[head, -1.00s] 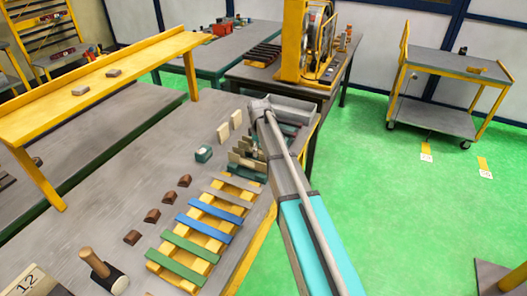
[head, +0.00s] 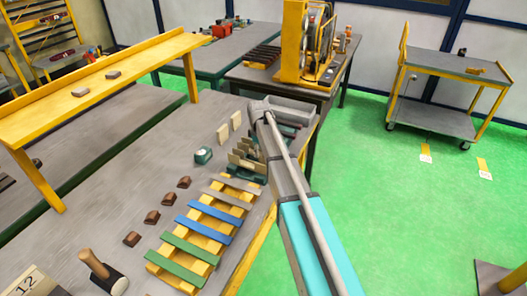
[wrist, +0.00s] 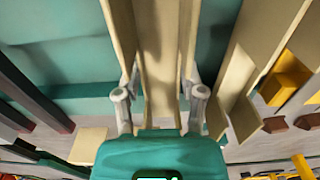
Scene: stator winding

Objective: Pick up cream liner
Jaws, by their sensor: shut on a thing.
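In the wrist view, my gripper (wrist: 160,98) has its two grey fingers on either side of a cream liner (wrist: 160,55), a long folded channel. It is shut on this liner. A teal rack (wrist: 75,70) lies behind it, and another cream liner (wrist: 246,75) stands to the right. In the head view, several cream liners (head: 242,160) stand upright in the rack near the table's right edge. My arm hides the gripper and the held liner there. I cannot tell whether the held liner is clear of the rack.
Blue, green and grey strips lie across a yellow rack (head: 187,252) in front. Green floor is open to the right.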

